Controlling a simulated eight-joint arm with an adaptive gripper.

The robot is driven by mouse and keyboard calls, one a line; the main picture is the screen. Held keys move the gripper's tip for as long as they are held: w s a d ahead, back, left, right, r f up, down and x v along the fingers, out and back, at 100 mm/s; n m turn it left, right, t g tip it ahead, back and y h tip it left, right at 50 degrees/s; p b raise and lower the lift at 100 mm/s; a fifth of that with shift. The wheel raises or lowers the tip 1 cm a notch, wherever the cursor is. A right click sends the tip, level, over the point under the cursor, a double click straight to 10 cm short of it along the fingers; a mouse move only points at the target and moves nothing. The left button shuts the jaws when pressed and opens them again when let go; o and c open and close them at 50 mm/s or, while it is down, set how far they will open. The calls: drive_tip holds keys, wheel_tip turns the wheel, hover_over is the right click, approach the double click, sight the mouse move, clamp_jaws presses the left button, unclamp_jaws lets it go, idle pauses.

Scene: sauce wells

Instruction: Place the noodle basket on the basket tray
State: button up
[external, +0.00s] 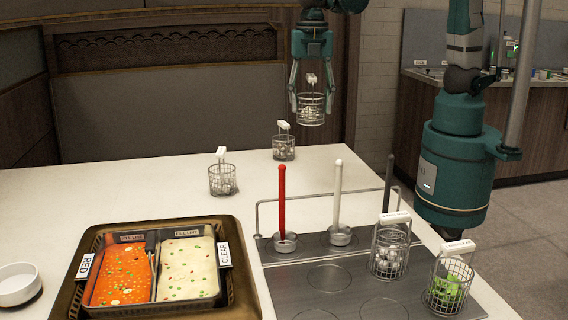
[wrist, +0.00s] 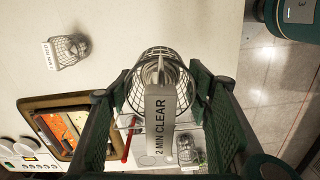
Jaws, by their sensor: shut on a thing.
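The grey metal basket tray (external: 328,278) lies at the table's front right, with empty round recesses. On it stand a basket with pale contents (external: 389,255) and a basket with green contents (external: 447,290).
Two more wire baskets stand on the table, one at left (external: 222,180) and one farther back (external: 283,148). A red-handled ladle (external: 283,205) and a white-handled ladle (external: 338,200) stand upright by the tray. A two-part sauce pan (external: 228,285) and a white bowl (external: 19,284) are at front left.

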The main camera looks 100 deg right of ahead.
drive_tip(key=w+a+r+p, duration=0.1)
drive_tip(key=w+a, duration=0.3)
drive_tip(key=a, duration=0.6)
drive_tip(key=w+a, duration=0.3)
drive_tip(key=a, duration=0.7)
drive_tip(key=a+n+p, duration=0.1)
drive_tip(key=a+n, duration=0.1)
drive_tip(key=a, duration=2.1)
wheel_tip(320, 180, down, 12)
drive_tip(key=shift+w+a, duration=0.1)
drive_tip(key=shift+f+b, duration=0.3)
drive_tip(key=shift+f, duration=2.8)
drive_tip(key=shift+f+b, duration=0.3)
drive_tip(key=shift+f, duration=1.55)
